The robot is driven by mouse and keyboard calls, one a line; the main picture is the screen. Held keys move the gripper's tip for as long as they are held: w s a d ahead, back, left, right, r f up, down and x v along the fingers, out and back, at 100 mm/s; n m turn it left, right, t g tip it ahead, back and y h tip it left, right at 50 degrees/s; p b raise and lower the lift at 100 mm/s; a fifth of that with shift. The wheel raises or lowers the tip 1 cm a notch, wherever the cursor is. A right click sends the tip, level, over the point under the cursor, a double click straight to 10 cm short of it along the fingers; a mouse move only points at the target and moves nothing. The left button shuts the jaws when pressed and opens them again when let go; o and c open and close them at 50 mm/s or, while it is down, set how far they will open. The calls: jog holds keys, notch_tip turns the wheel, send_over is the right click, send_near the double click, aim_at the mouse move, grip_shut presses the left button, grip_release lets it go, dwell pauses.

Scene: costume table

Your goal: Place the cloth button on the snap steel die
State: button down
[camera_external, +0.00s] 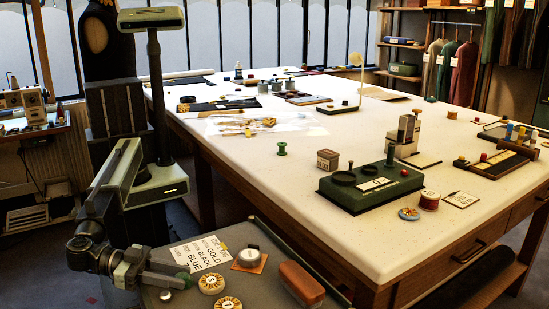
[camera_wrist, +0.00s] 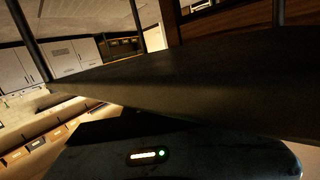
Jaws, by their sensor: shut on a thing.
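My gripper (camera_external: 180,272) is low at the left end of the grey tray, in the external view. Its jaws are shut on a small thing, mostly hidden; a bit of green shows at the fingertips. I cannot tell if that is a cloth button. Two round cream-and-gold patterned buttons (camera_external: 211,284) (camera_external: 228,303) lie on the tray, right of my gripper. A blue patterned button (camera_external: 409,214) lies on the big table. A round steel piece (camera_external: 249,256), perhaps the snap steel die, sits on an orange square behind the gold buttons. The wrist view shows none of these clearly.
A card reading gold, black and blue (camera_external: 200,254) lies on the grey tray (camera_external: 265,235). A brown-red block (camera_external: 301,286) lies at its right. A small silver knob (camera_external: 165,295) is just below my gripper. The big white table (camera_external: 260,165) holds a green block (camera_external: 370,187) and spools.

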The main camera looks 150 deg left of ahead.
jog(key=c, duration=1.3)
grip_release()
jog(key=shift+f, duration=0.15)
jog(key=shift+c, duration=0.2)
jog(key=shift+s+d+r+p, duration=0.1)
jog(key=shift+d+r+p, duration=0.05)
jog(key=shift+r+p, duration=0.15)
jog(key=shift+o, duration=0.3)
jog(key=p+v, duration=0.1)
jog(key=v, duration=1)
jog(key=shift+d, duration=0.25)
